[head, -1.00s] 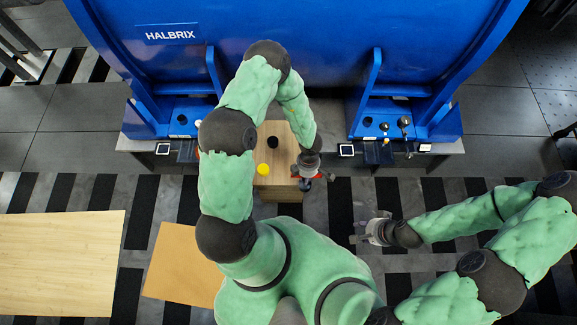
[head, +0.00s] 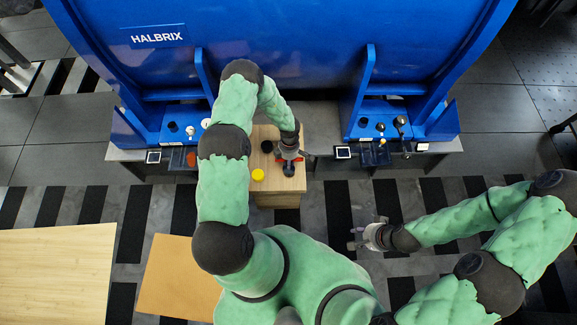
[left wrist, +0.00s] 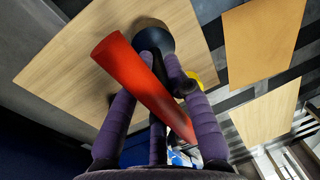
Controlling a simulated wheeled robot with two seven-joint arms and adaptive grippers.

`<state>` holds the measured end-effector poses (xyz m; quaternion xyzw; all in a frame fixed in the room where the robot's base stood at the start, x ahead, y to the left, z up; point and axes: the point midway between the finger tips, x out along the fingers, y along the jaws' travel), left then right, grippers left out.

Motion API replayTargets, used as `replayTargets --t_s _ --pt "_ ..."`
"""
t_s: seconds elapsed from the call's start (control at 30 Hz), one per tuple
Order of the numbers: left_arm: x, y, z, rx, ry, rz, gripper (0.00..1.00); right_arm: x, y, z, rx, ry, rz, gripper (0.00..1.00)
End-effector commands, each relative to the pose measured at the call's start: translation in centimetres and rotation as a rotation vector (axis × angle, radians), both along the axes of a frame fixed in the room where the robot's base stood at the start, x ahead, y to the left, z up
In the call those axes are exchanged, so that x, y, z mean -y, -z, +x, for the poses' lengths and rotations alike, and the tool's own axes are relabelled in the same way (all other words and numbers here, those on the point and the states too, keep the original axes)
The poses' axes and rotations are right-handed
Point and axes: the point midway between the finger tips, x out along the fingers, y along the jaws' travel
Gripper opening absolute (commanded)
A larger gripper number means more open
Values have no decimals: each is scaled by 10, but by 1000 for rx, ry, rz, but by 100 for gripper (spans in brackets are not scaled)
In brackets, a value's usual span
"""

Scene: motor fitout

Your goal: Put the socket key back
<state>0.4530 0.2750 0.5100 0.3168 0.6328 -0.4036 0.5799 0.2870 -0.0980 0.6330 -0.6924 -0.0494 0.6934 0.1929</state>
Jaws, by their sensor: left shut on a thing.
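My left gripper (head: 289,161) is shut on the socket key, over the right part of a small wooden stand. The key's red bar (left wrist: 140,82) lies across between the purple fingers in the left wrist view. A dark round end (left wrist: 153,35) shows beyond the bar; I cannot tell whether it touches the wood. In the head view the gripper hides most of the key. My right gripper (head: 360,238) is open and empty, over the striped floor at right.
The wooden stand (head: 292,184) also carries a black round piece (head: 267,146) and a yellow round piece (head: 258,175). Behind it rises a blue HALBRIX machine (head: 270,60) with knobs and levers on both sides. A pale wooden table (head: 55,270) and an orange-brown board (head: 180,280) lie at lower left.

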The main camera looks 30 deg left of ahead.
Motion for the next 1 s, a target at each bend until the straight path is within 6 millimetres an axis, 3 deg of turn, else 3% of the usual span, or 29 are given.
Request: replayTargets --t_s 0.3,0.7,0.73,0.8,1.0 --pt "-5 38 4 -1 0 0 0 0 23 0 0 0 0 40" --pt "-5 41 4 0 -1 0 0 0 24 0 0 0 0 40" --pt "-5 41 3 -1 0 0 20 0 24 0 0 0 0 40" --pt "-5 41 3 -1 0 0 40 0 23 0 0 0 0 40" --pt "-5 41 3 -1 0 0 43 0 23 0 0 0 0 40"
